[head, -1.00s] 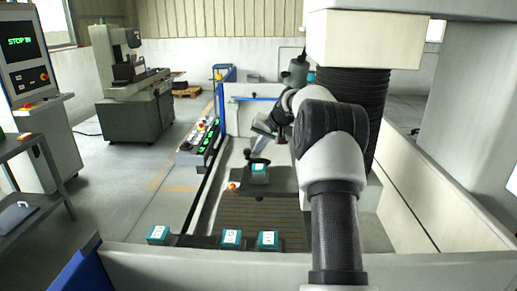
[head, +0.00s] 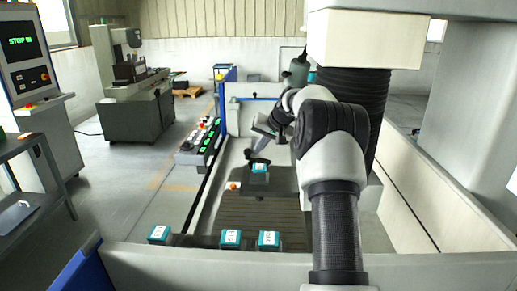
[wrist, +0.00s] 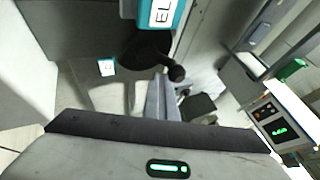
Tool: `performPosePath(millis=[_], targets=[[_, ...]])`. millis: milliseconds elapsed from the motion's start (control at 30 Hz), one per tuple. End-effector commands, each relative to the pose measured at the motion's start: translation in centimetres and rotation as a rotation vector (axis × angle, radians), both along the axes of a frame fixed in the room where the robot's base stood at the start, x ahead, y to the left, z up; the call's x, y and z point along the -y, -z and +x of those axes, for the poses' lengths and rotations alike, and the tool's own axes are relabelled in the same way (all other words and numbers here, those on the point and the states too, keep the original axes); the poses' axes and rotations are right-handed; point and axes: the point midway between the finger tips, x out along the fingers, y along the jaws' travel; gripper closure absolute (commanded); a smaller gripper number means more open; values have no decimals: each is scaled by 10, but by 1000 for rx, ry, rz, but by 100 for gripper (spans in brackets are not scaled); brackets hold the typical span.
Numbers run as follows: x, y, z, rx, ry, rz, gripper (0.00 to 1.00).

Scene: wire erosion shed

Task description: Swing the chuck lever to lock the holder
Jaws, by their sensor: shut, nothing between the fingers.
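The holder is a teal block with a white label (head: 259,168), seated on the dark chuck in the machine tank. Its "EL" label (wrist: 163,12) shows at the top of the wrist view. A black lever with a round knob (wrist: 176,73) lies just below the holder in that view. The knob also shows at the chuck's back left in the head view (head: 248,153). My gripper (wrist: 160,80) is shut and empty, its fingertips close beside the knob. I cannot tell whether they touch it.
Teal labelled blocks (head: 231,237) stand along the tank's front edge. An orange knob (head: 233,186) sits left of the chuck. A control panel with green lights (head: 205,140) runs along the tank's left side. The machine head's black bellows (head: 352,105) hang at the right, close to my arm.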

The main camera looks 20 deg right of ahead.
Motion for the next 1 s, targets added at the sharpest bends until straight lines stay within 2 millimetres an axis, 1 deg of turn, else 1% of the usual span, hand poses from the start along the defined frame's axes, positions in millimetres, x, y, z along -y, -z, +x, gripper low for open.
performPosePath(millis=[33, 167, 267, 367, 600, 733, 867, 1000], targets=[[-4, -6, 4, 13, -2, 3, 100], [-4, -7, 4, 14, -2, 4, 100], [-4, -14, 5, 16, -2, 2, 100], [-4, -29, 4, 18, -2, 1, 100], [-1, -73, 2, 10, -1, -1, 100], [0, -91, 1, 6, 0, 1, 100], [0, -100, 0, 3, 0, 1, 100], [0, -101, -1, 2, 0, 2, 100]])
